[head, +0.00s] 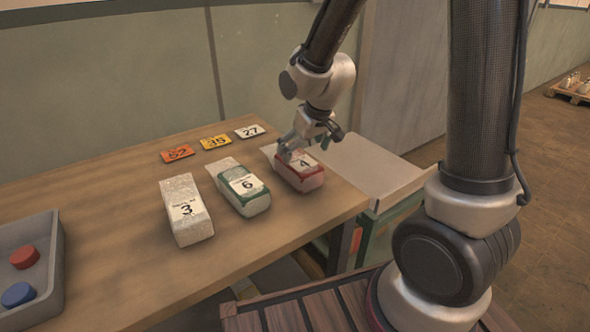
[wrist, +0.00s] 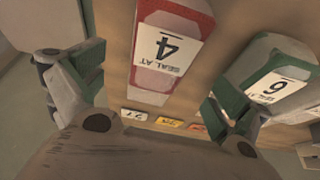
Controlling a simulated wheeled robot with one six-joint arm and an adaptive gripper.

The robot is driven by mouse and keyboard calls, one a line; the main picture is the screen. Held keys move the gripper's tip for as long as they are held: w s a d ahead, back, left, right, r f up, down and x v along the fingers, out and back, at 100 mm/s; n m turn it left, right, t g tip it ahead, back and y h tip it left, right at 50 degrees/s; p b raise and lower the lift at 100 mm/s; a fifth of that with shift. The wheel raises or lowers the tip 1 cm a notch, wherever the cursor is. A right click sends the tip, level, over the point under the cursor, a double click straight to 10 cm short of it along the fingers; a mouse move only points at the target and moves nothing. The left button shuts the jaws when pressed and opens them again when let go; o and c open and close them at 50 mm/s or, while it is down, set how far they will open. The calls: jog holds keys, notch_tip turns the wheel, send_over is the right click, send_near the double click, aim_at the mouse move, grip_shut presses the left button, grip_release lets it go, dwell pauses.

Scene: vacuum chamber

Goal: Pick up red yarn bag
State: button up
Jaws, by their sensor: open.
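The red yarn bag (head: 299,172) lies at the right end of the wooden table, a pale bag with red edges and a label reading 4. In the wrist view the red bag (wrist: 170,48) shows ahead of and between the spread fingers. My gripper (head: 308,143) is over the far side of the red bag in the head view, pointing down. Whether a finger touches the bag cannot be told.
A green-edged bag (head: 241,187) labelled 6 lies just left of the red one, and a white bag (head: 186,209) labelled 3 further left. Cards numbered 52 (head: 177,153), 35 (head: 215,142) and 27 (head: 249,131) lie behind. A grey tray (head: 57,262) holds red and blue round pieces.

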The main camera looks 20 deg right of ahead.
jog(key=x, duration=0.9)
jog(key=shift+w+a, duration=0.2)
jog(key=shift+w, duration=0.2)
jog(key=shift+r, duration=0.1)
jog(key=c, duration=1.1)
